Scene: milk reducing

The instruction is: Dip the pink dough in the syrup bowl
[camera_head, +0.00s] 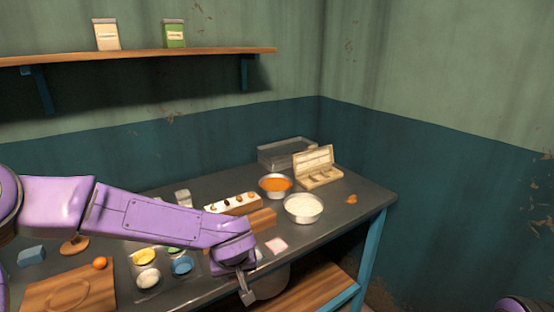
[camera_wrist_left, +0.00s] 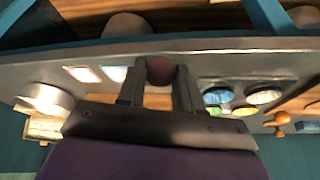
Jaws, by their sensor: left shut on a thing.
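My left gripper (camera_head: 246,291) is low at the front edge of the table. In the left wrist view its two fingers (camera_wrist_left: 160,92) are shut on a round, dull pinkish-brown ball, the pink dough (camera_wrist_left: 161,70). The dough cannot be made out in the head view. A metal bowl of orange liquid, the syrup bowl (camera_head: 275,185), stands toward the back right of the table, well away from the gripper. My right gripper is not in view.
A bowl of white contents (camera_head: 303,209) stands in front of the syrup bowl. An open beige box (camera_head: 318,167), a metal tray (camera_head: 287,153) and a wooden block (camera_head: 262,219) are nearby. A pink-edged square (camera_head: 276,246) lies near the front edge. Small colour bowls (camera_head: 182,266) sit left.

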